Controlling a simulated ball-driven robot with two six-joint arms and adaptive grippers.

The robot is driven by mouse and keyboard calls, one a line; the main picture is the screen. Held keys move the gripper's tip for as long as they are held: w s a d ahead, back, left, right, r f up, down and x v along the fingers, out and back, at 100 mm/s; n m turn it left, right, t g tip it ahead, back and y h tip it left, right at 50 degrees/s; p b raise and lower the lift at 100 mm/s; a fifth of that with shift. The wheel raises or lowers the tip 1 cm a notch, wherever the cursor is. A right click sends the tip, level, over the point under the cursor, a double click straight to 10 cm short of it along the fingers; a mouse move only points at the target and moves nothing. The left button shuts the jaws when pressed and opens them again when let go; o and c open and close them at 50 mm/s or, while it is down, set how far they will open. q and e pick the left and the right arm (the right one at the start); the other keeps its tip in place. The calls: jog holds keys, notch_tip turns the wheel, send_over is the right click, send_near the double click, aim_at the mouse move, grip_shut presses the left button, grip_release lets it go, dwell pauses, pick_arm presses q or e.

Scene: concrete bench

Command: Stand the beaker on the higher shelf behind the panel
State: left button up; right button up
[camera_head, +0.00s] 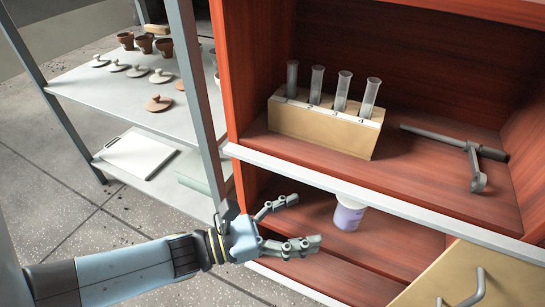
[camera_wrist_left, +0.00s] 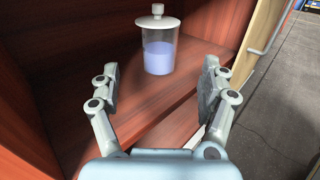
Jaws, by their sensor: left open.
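The beaker (camera_head: 348,216) is a clear vessel with purple liquid, standing upright in the lower compartment of the red cabinet. A shelf edge hides its top in the head view. In the wrist view the beaker (camera_wrist_left: 159,58) shows whole, with a white knobbed top. My left gripper (camera_head: 303,222) is open and empty, left of the beaker, its fingers pointing at it. The beaker lies beyond the fingertips, apart from them. The higher shelf (camera_head: 420,185) is above. My right gripper is out of view.
A wooden rack (camera_head: 318,130) of test tubes and a grey clamp-like tool (camera_head: 478,165) occupy the higher shelf, with bare room between them. The shelf's white front edge (camera_head: 400,207) overhangs the beaker. A metal rack (camera_head: 90,85) with pots and lids stands left.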

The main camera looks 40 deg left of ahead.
pick_arm(q)
jog(key=s+a+r+m+g+y, duration=0.1)
jog(key=s+m, duration=0.3)
jog(key=m, duration=0.6)
jog(key=s+a+r+m+g+y, duration=0.1)
jog(key=s+a+r+m+y, duration=0.1)
jog(key=m, duration=0.9)
jog(key=s+a+r+m+y, duration=0.2)
jog(key=s+r+m+y, duration=0.2)
jog(key=m, duration=0.6)
jog(key=shift+s+g+y, duration=0.4)
jog(key=shift+s+y, duration=0.2)
jog(key=shift+s, duration=0.3)
jog(key=shift+a+f, duration=0.1)
jog(key=shift+f, duration=0.05)
